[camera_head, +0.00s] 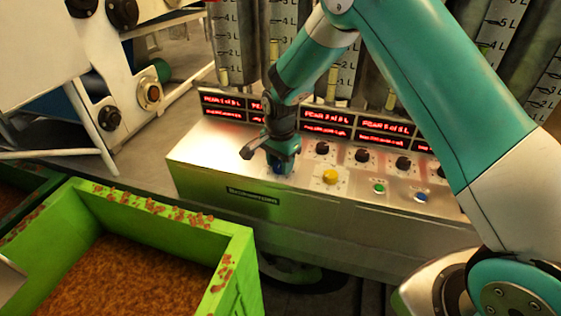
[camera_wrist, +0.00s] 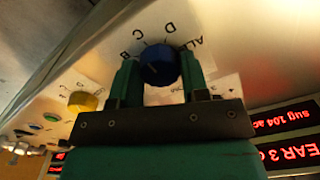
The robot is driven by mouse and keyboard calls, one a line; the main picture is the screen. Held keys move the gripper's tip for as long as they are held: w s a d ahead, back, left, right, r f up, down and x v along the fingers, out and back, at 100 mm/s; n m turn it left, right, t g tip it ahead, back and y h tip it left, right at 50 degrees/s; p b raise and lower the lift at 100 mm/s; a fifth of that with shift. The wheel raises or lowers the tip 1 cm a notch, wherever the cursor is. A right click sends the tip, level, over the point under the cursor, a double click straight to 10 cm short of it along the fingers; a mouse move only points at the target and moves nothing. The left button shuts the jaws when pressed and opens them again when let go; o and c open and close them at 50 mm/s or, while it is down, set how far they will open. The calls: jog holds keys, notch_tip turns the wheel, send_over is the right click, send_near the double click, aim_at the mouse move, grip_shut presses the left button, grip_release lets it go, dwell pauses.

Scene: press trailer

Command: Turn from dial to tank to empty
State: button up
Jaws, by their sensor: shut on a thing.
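The blue dial (camera_wrist: 160,64) sits on the metal control panel (camera_head: 215,165). In the wrist view, the letters B, C, D and ALL are printed in an arc around it; a pale mark shows on its face, but I cannot tell which letter it points to. My gripper (camera_wrist: 159,76) has one finger on each side of the dial and is shut on it. In the head view my gripper (camera_head: 281,160) reaches down onto the panel's left part and hides most of the dial. Upright tanks (camera_head: 350,75) with litre scales stand behind the panel.
A yellow knob (camera_head: 331,177), several black knobs (camera_head: 362,155), a green button (camera_head: 379,188) and a blue button (camera_head: 421,197) lie to the right. Red displays (camera_head: 327,122) line the back. A green crate (camera_head: 165,225) of brown stuff stands front left.

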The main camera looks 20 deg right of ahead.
aim_at(280, 163)
jog(key=o, duration=0.9)
jog(key=shift+r, duration=0.15)
notch_tip(280, 163, up, 17)
jog(key=shift+r+b, duration=0.1)
jog(key=shift+b, duration=0.95)
jog(key=s+a+r+n+y, duration=0.1)
jog(key=s+n, duration=0.5)
jog(key=s, duration=0.4)
jog(key=s+a+r+n+y, duration=0.1)
jog(key=s+a+r+n, duration=0.1)
jog(key=s+n, duration=0.4)
jog(key=s+a+r+n+y, duration=0.1)
jog(key=s+n, duration=0.6)
jog(key=s, duration=0.8)
jog(key=shift+a+r+y, duration=0.25)
jog(key=shift+r+y, duration=0.1)
jog(key=shift+y, duration=0.25)
